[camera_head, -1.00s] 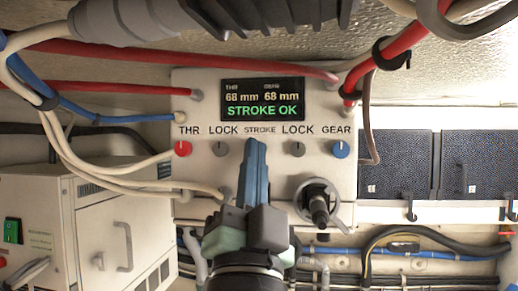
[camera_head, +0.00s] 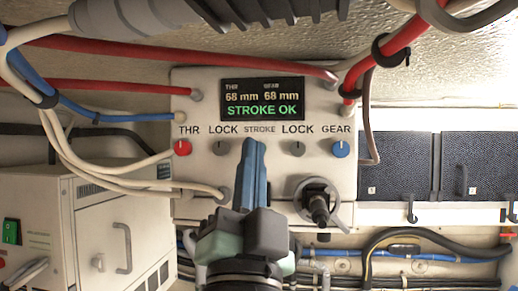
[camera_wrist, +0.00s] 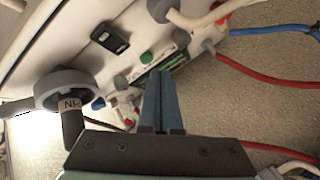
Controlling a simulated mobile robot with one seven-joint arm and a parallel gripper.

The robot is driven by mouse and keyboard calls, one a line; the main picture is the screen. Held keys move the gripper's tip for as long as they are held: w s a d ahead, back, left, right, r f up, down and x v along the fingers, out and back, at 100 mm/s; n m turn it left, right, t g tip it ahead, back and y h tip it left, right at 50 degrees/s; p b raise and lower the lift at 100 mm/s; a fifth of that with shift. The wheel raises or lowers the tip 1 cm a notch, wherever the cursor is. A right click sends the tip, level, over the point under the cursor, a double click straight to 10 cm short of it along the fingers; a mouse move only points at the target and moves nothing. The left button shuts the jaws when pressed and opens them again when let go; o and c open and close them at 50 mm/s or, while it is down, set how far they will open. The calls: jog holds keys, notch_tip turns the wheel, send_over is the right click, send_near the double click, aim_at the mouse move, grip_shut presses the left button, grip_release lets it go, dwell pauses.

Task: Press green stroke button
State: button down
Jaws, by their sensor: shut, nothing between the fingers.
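The control box (camera_head: 330,110) has a screen (camera_head: 262,99) reading 68 mm twice and "STROKE OK" in green. Below it is a label row: THR, LOCK, STROKE, LOCK, GEAR. The green stroke button (camera_wrist: 147,58) shows in the wrist view, just beyond and slightly left of my fingertips. In the head view, my fingers hide the place under the STROKE label (camera_head: 260,129). My gripper (camera_head: 254,142) is shut and empty, its blue fingers pointing at the box; its tips also show in the wrist view (camera_wrist: 163,72). I cannot tell whether they touch the panel.
A red knob (camera_head: 182,148), grey knobs (camera_head: 220,148) (camera_head: 297,149) and a blue knob (camera_head: 340,149) flank the fingers. A handle on a round mount (camera_head: 318,205) sticks out at lower right. Red hoses (camera_head: 140,54) and pale cables (camera_head: 105,170) run close by.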

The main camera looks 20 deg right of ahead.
jog(key=shift+s+a+b, duration=0.3)
jog(key=shift+s+a, duration=0.4)
jog(key=shift+s, duration=0.35)
jog(key=shift+s+a+b, duration=0.25)
jog(key=shift+s+a, duration=0.45)
jog(key=shift+s, duration=0.35)
jog(key=s+a+f+n+t+y+b, duration=0.2)
jog(key=s+a+n+t+y+b, duration=0.1)
jog(key=a+n+y, duration=0.9)
jog(key=shift+s+a+n, duration=0.25)
jog(key=shift+a+n, duration=0.1)
jog(key=shift+n, duration=0.05)
